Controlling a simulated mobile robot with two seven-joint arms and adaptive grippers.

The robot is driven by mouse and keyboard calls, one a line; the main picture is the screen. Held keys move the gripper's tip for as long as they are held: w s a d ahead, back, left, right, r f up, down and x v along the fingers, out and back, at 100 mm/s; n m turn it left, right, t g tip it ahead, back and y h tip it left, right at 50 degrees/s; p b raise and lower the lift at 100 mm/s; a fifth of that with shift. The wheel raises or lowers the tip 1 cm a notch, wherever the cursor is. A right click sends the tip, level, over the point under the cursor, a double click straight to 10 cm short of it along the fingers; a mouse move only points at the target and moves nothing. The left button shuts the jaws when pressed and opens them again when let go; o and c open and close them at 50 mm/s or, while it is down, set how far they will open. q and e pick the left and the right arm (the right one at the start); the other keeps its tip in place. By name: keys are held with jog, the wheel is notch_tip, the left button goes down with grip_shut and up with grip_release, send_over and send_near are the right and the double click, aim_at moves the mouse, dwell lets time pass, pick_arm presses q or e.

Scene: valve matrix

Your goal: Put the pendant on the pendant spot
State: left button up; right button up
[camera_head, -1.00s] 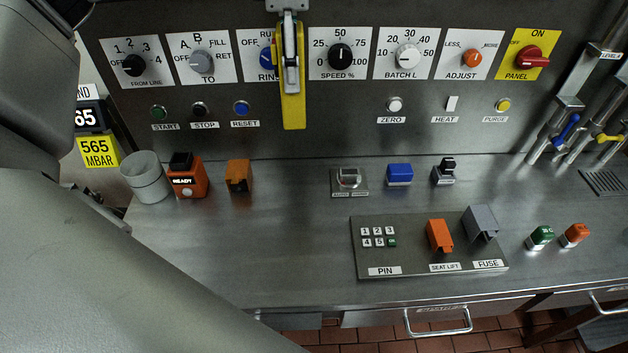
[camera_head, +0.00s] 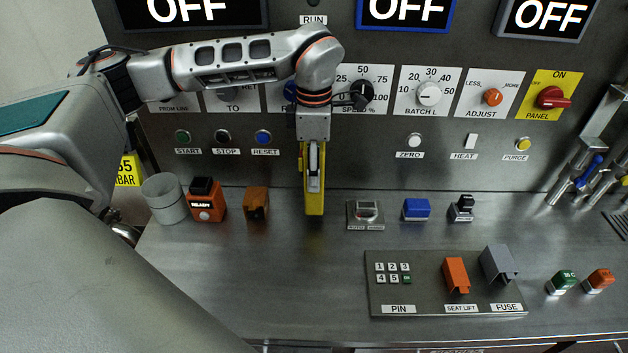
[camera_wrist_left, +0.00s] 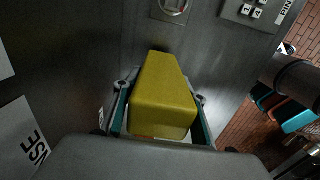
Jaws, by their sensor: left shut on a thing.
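The pendant, a long yellow block (camera_head: 314,201), hangs upright from my left gripper (camera_head: 313,165). The gripper is shut on its upper part and points straight down. In the head view the pendant's lower end appears over the back of the steel worktop, between the brown box and the small grey switch; I cannot tell whether it touches. In the left wrist view the pendant (camera_wrist_left: 164,100) sits between the teal-lined fingers. No spot marked for the pendant can be made out.
An orange READY box (camera_head: 207,201) and a brown box (camera_head: 257,204) stand left of the pendant. A grey switch (camera_head: 366,214) and a blue button (camera_head: 416,210) stand right. The PIN plate (camera_head: 420,290) lies in front. The worktop's front left is clear.

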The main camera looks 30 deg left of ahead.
pick_arm(q)
jog(key=shift+f, duration=1.7)
jog(key=shift+f, duration=0.1)
jog(key=o, duration=1.4)
jog(key=shift+f, duration=0.1)
jog(key=shift+c, duration=0.2)
notch_tip(320, 180, up, 12)
jog(key=shift+r+b, duration=0.2)
jog(key=shift+b, duration=0.15)
